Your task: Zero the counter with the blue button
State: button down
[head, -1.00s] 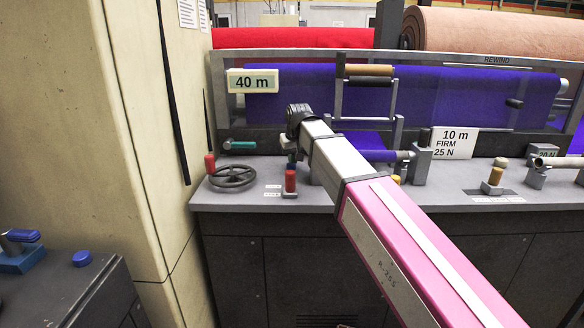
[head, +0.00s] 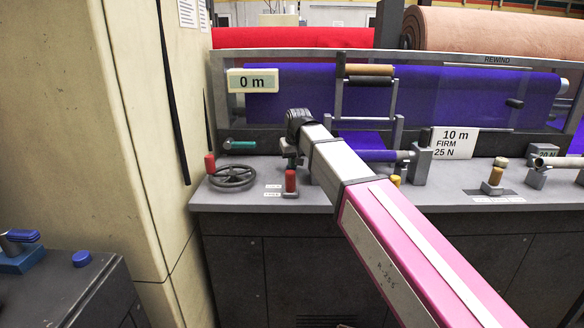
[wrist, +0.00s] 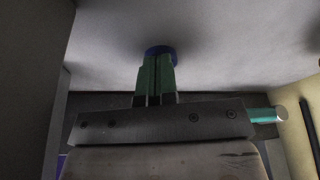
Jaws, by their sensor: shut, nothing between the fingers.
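The counter display (head: 251,80) reads 0 m in the head view. The blue button (wrist: 160,49) shows in the wrist view as a dark blue round piece right at the fingertips. My gripper (wrist: 157,62) has its green fingers together, with nothing between them. The fingertips cover part of the button and appear to meet it; exact contact is hard to tell. In the head view my arm's end stands over the bench behind the red-topped post, and it hides the button there.
A red-knobbed handwheel (head: 232,177) and a red-topped post (head: 290,183) stand on the bench (head: 235,200) near the arm. A green-handled lever (head: 239,145) is behind them. A purple roll (head: 440,95) lies behind.

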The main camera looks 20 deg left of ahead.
jog(key=shift+r, duration=3)
jog(key=shift+s, duration=0.1)
